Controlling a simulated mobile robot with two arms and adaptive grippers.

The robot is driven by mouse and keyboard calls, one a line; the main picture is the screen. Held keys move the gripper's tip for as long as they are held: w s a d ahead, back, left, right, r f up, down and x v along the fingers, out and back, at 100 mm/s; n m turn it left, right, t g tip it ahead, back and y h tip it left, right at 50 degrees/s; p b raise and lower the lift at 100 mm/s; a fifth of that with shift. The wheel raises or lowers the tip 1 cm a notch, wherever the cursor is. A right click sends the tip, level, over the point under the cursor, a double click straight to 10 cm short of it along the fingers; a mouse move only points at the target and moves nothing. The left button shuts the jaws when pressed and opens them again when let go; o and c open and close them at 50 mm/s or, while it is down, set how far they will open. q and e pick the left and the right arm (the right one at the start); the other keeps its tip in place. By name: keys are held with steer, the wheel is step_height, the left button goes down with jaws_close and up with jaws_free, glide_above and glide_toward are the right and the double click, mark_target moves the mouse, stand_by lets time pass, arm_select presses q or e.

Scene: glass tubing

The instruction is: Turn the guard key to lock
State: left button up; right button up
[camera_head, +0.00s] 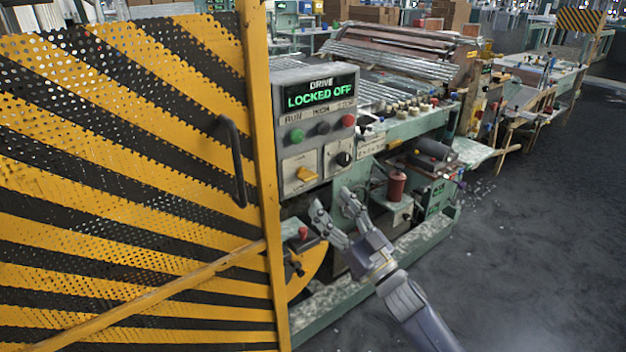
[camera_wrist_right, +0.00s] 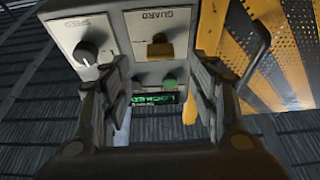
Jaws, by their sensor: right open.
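The yellow guard key (camera_head: 306,174) sits on a pale plate at the lower left of the grey control box (camera_head: 290,76). In the right wrist view the guard key (camera_wrist_right: 160,47) shows upside down under the word GUARD, its handle lying roughly sideways. The display (camera_head: 320,94) reads DRIVE LOCKED OFF in green. My right gripper (camera_head: 332,198) is open and empty, below and slightly right of the key, apart from it. In the wrist view its fingers (camera_wrist_right: 160,88) stand on either side of the key's column. My left gripper is not in view.
A black speed knob (camera_head: 344,158) is right of the key. A green button (camera_head: 297,135) and a red button (camera_head: 348,120) are above. The striped yellow-black guard door (camera_head: 120,180) with a black handle (camera_head: 235,160) closes off the left. Grey floor (camera_head: 530,260) is clear at right.

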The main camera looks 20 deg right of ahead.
mark_target(306, 175)
steer(key=p+x, duration=0.1)
steer(key=x, duration=0.7)
steer(key=shift+f, duration=0.1)
steer(key=shift+c, duration=0.2)
steer(key=c, duration=1)
